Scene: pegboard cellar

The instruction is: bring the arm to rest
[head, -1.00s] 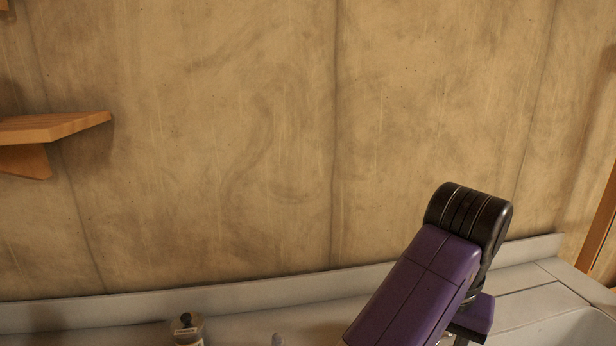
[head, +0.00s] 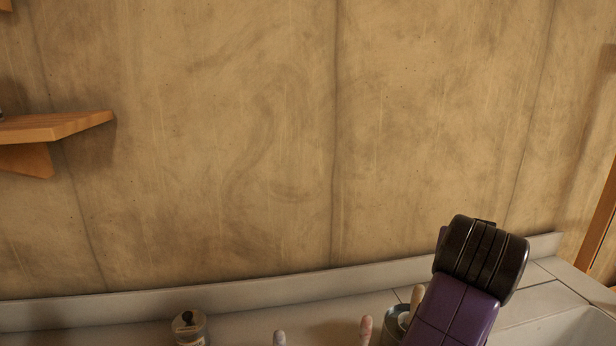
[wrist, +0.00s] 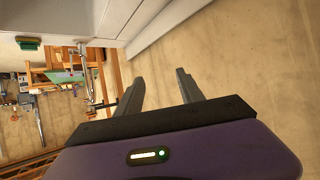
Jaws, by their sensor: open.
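My arm shows at the lower right of the head view as a purple link with a black joint, in front of the counter. My gripper (wrist: 160,88) shows in the wrist view, its two dark fingers spread apart with nothing between them. Beyond the fingers is the tan wall. The gripper itself is not clearly seen in the head view.
A grey counter (head: 110,325) runs along the concrete wall (head: 220,150). On it stand a jar with a dark knob (head: 188,328) and a round container (head: 394,324), partly hidden by my arm. A wooden shelf (head: 60,127) is at the left.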

